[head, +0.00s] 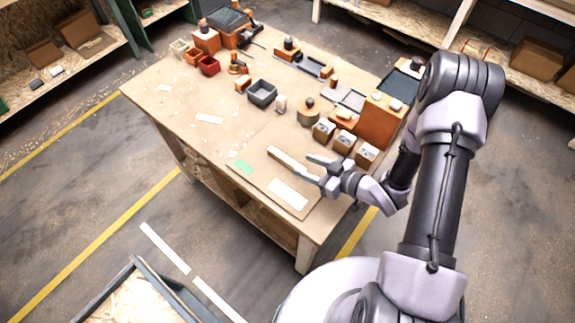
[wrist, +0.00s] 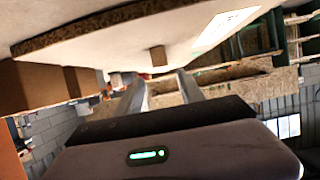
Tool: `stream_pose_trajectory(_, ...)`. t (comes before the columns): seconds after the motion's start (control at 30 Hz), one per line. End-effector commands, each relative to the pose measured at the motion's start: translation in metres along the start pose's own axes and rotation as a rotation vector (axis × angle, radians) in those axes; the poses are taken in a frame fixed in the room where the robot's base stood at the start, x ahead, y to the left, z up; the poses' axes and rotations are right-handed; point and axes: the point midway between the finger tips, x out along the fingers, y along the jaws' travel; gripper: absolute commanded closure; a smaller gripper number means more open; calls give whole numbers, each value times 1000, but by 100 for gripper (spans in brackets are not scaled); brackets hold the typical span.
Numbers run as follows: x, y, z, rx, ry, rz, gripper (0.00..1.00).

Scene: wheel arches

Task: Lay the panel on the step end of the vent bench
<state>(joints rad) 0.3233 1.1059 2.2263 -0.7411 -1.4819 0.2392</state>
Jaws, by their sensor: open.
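A flat tan panel (head: 262,181) with a white label and a dark edge lies near the front edge of the workbench (head: 180,110) in the head view. A raised pale bar (head: 288,158) is on it. My gripper (head: 311,168) is open and low beside the bar, its fingers pointing left. In the wrist view, a slab with a chipboard edge fills the top, and a small wooden block (wrist: 158,56) shows just beyond the spread fingers (wrist: 160,88), apart from them. I cannot tell which part is the step end of the vent bench.
The bench's left part is mostly clear. A framed tray (head: 135,300) is on the floor.

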Motion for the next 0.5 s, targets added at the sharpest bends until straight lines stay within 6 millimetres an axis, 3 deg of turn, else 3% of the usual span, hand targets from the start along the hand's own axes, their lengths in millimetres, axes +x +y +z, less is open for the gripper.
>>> stream_pose_trajectory(0.5, 79, -6, -2, 0, -2, 0, 55)
